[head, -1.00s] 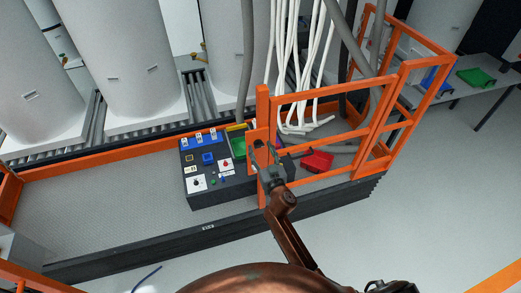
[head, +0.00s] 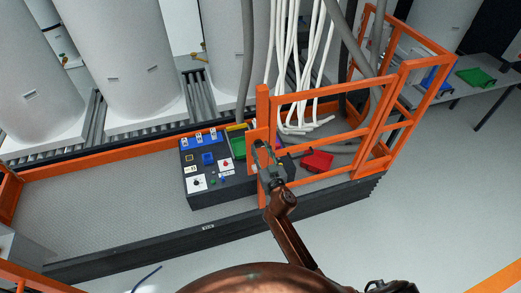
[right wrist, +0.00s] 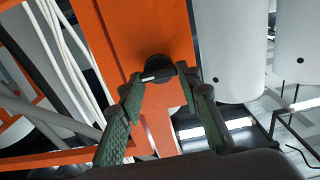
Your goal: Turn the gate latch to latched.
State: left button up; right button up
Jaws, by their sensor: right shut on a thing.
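The gate latch (right wrist: 155,68) is a round black knob with a bar and a pale mark, on an orange plate (right wrist: 165,25) of the gate post. In the right wrist view the bar lies roughly crosswise, tilted slightly. My right gripper (right wrist: 160,82) has its green-grey fingers on both sides of the bar and is shut on it. In the head view my right gripper (head: 264,152) is at the orange post (head: 262,105) and covers most of the latch. My left gripper is not in view.
A dark control box (head: 205,175) with coloured buttons stands left of the post. White hoses (head: 295,60) hang behind. The floor at right is clear.

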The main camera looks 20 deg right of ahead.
jog(key=shift+n, duration=0.3)
jog(key=n, duration=0.3)
jog(key=shift+a+n, duration=0.1)
jog(key=shift+n, duration=0.3)
jog(key=n, duration=0.4)
jog(key=shift+n+b, duration=0.3)
jog(key=shift+b, duration=0.05)
jog(key=n, duration=0.4)
jog(key=shift+a+f, duration=0.1)
jog(key=shift+f, duration=0.05)
jog(key=n, duration=0.4)
jog(key=shift+f+n, duration=0.1)
jog(key=shift+n, duration=0.2)
jog(key=o, duration=1.2)
jog(key=shift+c, duration=0.2)
